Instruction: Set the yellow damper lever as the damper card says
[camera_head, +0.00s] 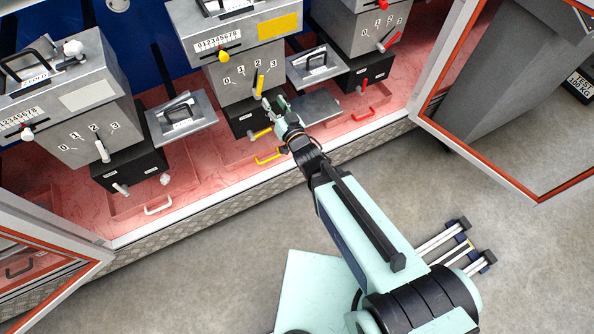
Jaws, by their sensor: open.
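The yellow damper lever (260,83) is on the front of the middle grey unit (238,60), below a scale marked 0, 1, 2, 3. It stands nearly upright, its upper end near the 2 and leaning slightly toward the 3. My gripper (272,102) is open, just below and right of the lever's lower end. I cannot tell whether it touches the lever; nothing shows between its fingers. A yellow plate (280,27) is on the same unit with no readable writing. I cannot make out a damper card.
Similar units with a white lever (102,151) and a red lever (389,41) stand left and right. Below the middle unit are a black box (240,117) and a yellow handle (268,157). Open framed doors flank the bay at both sides. The grey floor in front is mostly clear.

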